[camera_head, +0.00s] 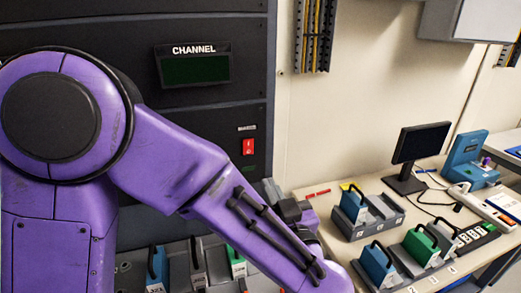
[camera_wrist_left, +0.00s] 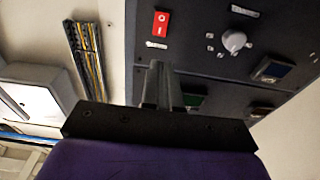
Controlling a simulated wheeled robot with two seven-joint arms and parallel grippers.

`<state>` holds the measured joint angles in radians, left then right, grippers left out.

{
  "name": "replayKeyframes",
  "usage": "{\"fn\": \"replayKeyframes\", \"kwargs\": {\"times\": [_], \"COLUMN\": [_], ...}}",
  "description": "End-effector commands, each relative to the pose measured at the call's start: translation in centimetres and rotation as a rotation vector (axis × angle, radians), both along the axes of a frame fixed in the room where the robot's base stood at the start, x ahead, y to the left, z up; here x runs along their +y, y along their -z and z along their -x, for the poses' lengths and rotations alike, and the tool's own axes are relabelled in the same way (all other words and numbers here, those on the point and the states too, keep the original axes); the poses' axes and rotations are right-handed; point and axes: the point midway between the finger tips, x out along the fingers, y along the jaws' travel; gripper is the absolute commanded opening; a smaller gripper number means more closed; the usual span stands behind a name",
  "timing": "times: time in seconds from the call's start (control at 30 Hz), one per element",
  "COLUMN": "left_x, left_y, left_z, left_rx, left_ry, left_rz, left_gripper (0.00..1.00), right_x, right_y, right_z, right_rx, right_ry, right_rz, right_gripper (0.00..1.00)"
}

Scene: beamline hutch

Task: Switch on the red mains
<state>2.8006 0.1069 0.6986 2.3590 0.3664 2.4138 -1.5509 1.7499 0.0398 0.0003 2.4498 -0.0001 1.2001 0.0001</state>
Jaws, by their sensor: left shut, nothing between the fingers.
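The red mains switch (camera_head: 248,146) is a small upright rocker on the dark rack panel, with a white label above it. It also shows in the wrist view (camera_wrist_left: 161,24), near the top and just beyond the fingertips. I cannot tell which way the rocker is tipped. My left gripper (camera_head: 272,190) is below and slightly right of the switch in the head view, partly hidden by my purple arm. In the wrist view its grey fingers (camera_wrist_left: 158,68) are together, empty and apart from the switch. My right gripper is not in view.
A dark CHANNEL display (camera_head: 194,66) is above left of the switch. A knob (camera_wrist_left: 233,41) is on the same panel. Handled modules (camera_head: 378,263) stand in racks on the bench at right, with a monitor (camera_head: 421,143) behind. Several more modules stand below my arm.

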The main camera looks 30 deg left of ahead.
Motion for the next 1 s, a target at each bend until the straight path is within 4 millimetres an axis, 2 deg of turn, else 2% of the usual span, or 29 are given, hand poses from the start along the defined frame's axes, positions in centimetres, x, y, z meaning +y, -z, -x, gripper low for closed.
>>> {"fn": "replayKeyframes", "kwargs": {"times": [0.27,0.8,1.0], "left_x": [0.5,8.9,10.3], "left_y": [-0.3,-1.8,-1.8], "left_z": [-0.7,-7.6,-8.9], "left_rx": [0.001,0.002,0.002], "left_ry": [0.002,-0.001,0.002], "left_rz": [0.001,0.003,0.0], "left_gripper": [0.0,0.0,0.0], "right_x": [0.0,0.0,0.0], "right_y": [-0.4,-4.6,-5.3], "right_z": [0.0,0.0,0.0], "right_rx": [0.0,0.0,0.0], "right_ry": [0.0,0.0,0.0], "right_rz": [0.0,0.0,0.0], "right_gripper": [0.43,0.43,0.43]}}
